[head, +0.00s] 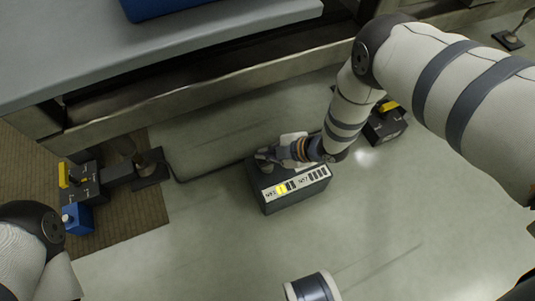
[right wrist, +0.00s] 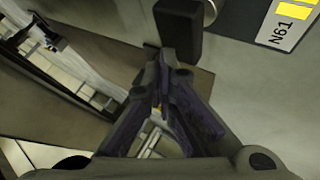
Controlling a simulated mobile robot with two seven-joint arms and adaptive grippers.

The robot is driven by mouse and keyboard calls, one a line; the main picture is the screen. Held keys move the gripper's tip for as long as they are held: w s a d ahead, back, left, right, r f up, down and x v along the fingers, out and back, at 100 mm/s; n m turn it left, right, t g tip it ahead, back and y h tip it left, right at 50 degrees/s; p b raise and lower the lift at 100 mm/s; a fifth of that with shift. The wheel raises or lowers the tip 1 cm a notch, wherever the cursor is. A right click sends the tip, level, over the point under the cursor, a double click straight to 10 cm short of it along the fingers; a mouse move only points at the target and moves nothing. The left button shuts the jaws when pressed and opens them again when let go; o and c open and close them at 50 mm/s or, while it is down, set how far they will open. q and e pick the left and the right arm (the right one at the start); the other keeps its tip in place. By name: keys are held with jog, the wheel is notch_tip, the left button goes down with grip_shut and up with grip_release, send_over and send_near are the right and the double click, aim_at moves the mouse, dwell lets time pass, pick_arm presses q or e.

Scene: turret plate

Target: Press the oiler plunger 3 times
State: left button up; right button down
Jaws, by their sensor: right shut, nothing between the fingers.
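A dark box (head: 292,197) with a label strip and a lit yellow patch stands on the pale plate in the middle of the head view. Its strip, marked N61 (right wrist: 283,30), shows at the upper right of the right wrist view. My right gripper (head: 266,157) is over the box's far left part, shut and empty, and hides some of its top. In the right wrist view a black upright block (right wrist: 179,30) stands just beyond the closed fingertips (right wrist: 163,62); I cannot tell whether they touch. I cannot surely pick out the oiler plunger.
A small blue box (head: 77,219) with a pale knob and a dark unit with a yellow part (head: 84,181) stand at the left. Another dark unit (head: 386,127) is behind my right arm. A grey ledge (head: 230,28) runs along the back. The front plate is largely clear.

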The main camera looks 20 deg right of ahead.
jog(key=shift+r, duration=0.2)
jog(key=shift+r+p, duration=1.9)
jog(key=shift+r, duration=0.7)
jog(key=shift+f, duration=0.1)
jog(key=r+n, duration=0.1)
jog(key=n, duration=0.4)
jog(key=r+n+b, duration=0.1)
jog(key=n, duration=0.5)
jog(key=w+d+r+n+b, duration=0.1)
jog(key=r+n, duration=0.1)
jog(key=n, duration=0.3)
jog(key=shift+d+n+t+h, duration=0.1)
jog(key=shift+n+t+h, duration=0.2)
jog(key=shift+n+h, duration=0.1)
jog(key=shift+f+b, duration=0.2)
jog(key=shift+b, duration=0.1)
